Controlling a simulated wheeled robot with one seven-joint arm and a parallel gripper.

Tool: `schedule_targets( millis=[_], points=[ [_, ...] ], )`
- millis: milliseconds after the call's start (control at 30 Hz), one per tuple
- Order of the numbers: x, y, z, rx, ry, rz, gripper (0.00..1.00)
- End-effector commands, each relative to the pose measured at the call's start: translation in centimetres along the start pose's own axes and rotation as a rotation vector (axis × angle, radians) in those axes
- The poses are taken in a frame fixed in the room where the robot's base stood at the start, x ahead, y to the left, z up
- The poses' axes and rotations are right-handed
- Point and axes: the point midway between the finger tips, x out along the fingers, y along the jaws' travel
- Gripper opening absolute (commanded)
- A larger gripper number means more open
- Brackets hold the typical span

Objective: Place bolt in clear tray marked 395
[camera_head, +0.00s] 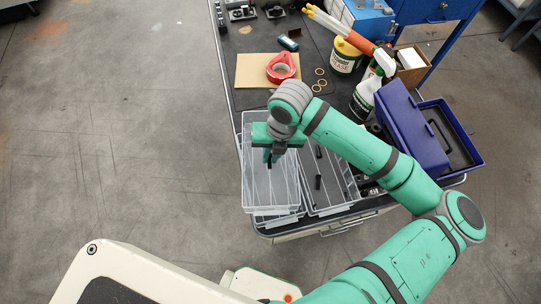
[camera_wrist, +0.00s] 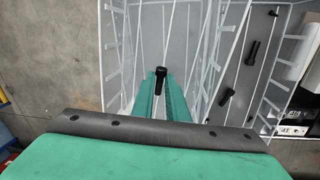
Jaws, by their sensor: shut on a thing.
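My gripper (camera_head: 269,159) hangs over the left clear tray (camera_head: 268,200). In the wrist view my gripper (camera_wrist: 160,88) has its two green fingers shut on a black bolt (camera_wrist: 160,73), whose head shows at the fingertips. The left tray (camera_wrist: 205,75) lies below and around the bolt in that view. A second clear tray (camera_head: 347,200) stands beside it on the right. It holds a dark bolt (camera_head: 318,182) and another bolt (camera_wrist: 252,52). I cannot read the mark 395 on either tray.
The trays stand at the near end of a dark bench (camera_head: 250,65). A blue toolbox (camera_head: 411,127) is at the right. A spray bottle (camera_head: 364,97), a grease tub (camera_head: 345,57) and red tape (camera_head: 281,68) stand behind. Open floor (camera_head: 120,150) lies to the left.

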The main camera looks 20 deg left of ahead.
Motion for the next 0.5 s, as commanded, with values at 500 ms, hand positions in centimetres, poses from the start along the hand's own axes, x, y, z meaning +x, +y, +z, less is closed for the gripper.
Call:
schedule_targets(
  millis=[500],
  points=[
    [1.66, -0.27, -0.01, 0.0, 0.0, 0.001, 0.0]
  ],
)
